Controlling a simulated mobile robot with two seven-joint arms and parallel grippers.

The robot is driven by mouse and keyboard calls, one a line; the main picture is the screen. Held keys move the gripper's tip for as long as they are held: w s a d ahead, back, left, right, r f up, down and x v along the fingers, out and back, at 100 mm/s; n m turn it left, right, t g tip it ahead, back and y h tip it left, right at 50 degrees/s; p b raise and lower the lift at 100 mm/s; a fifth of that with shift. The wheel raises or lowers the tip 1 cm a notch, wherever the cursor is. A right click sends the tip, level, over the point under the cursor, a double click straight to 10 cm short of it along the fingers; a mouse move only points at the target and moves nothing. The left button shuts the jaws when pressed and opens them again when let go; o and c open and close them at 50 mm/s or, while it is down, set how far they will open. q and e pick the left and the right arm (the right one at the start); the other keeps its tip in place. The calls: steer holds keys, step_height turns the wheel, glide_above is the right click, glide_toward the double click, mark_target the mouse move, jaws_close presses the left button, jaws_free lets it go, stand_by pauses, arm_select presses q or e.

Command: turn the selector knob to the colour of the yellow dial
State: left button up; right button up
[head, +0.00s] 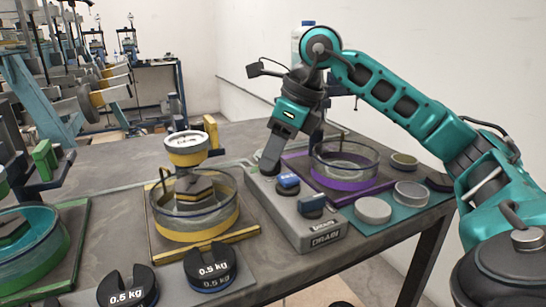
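The grey control box (314,233), labelled DRAIN at its front, stands between the yellow and purple stations. Two blue-topped dark knobs or buttons, one in the middle (288,182) and one near the front (312,203), sit on it. My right gripper (270,163) points down at the far end of the box, and its dark fingers hide what is there. I cannot tell whether it touches anything or how far it is open. The yellow station has a round white-faced dial (187,141) above a yellow-banded glass dish (195,232). My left gripper is out of view.
A purple-banded dish (345,183) stands right of the box and a green-banded dish (30,265) at far left. Slotted 0.5 kg weights (211,266) lie at the front. Round grey discs (373,210) sit on a teal mat at right. The table's right edge is close by.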

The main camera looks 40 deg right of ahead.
steer(key=shift+f, duration=0.1)
steer(key=shift+c, duration=0.3)
jaws_close()
stand_by(0.4)
steer(key=m+h+p, duration=0.1)
steer(key=m, duration=0.1)
steer(key=m+h+p, duration=0.1)
steer(key=m+p, duration=0.1)
steer(key=m, duration=0.1)
steer(key=shift+a, duration=0.2)
steer(key=shift+m+h+p, duration=0.8)
steer(key=shift+m+p, duration=0.15)
steer(key=shift+m, duration=1.35)
steer(key=shift+o, duration=0.3)
jaws_free()
